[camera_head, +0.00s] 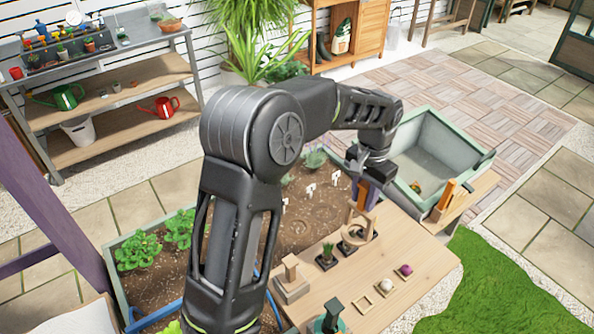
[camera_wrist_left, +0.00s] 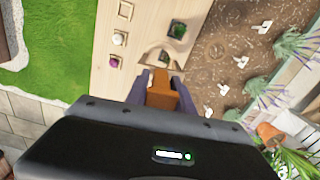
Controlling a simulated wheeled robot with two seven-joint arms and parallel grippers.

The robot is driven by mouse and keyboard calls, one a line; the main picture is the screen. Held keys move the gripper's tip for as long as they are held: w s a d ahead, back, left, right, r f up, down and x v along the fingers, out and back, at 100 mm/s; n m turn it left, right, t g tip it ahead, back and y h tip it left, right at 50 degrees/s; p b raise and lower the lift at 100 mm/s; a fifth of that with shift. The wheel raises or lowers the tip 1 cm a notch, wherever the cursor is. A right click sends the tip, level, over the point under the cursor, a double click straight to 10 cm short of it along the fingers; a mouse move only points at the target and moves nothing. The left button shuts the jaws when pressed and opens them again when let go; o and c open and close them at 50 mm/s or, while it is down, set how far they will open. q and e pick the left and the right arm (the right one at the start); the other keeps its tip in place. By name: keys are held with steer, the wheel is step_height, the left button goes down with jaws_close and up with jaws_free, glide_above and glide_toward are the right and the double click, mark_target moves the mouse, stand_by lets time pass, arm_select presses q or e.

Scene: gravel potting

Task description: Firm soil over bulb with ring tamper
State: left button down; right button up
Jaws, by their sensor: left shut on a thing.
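My left gripper (camera_head: 366,190) hangs over the far edge of the wooden table, beside the soil bed. Its purple fingers are shut on an orange-brown block-like handle (camera_wrist_left: 162,92). A pale wooden ring (camera_head: 360,222) shows just below the fingers; I cannot tell whether it is joined to the handle or stands on the table. The soil bed (camera_head: 320,215) has faint round marks and several white markers (camera_head: 310,189). It also shows in the wrist view (camera_wrist_left: 218,50). A purple bulb (camera_head: 405,270) and a whitish bulb (camera_head: 385,284) sit on the table.
The wooden table (camera_head: 420,253) also bears a small potted plant (camera_head: 327,255), an empty square frame (camera_head: 362,305) and a block-shaped wooden tool (camera_head: 291,277). A grey-green tub (camera_head: 432,150) stands behind. Leafy plants (camera_head: 140,250) fill the bed's left end.

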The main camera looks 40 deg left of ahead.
arm_select(q)
steer(key=s+a+f+m+b, duration=0.1)
steer(key=a+m, duration=0.6)
steer(key=a, duration=1.2)
steer(key=shift+a+f+b, duration=0.3)
steer(key=shift+f+b, duration=0.1)
steer(key=shift+f, duration=0.15)
step_height(320, 180, down, 10)
steer(key=b, duration=0.6)
steer(key=shift+r+b, duration=0.25)
steer(key=shift+b, duration=0.15)
steer(key=shift+f+b, duration=0.45)
steer(key=shift+f, duration=0.25)
steer(key=shift+s+d, duration=0.1)
steer(key=shift+s, duration=0.05)
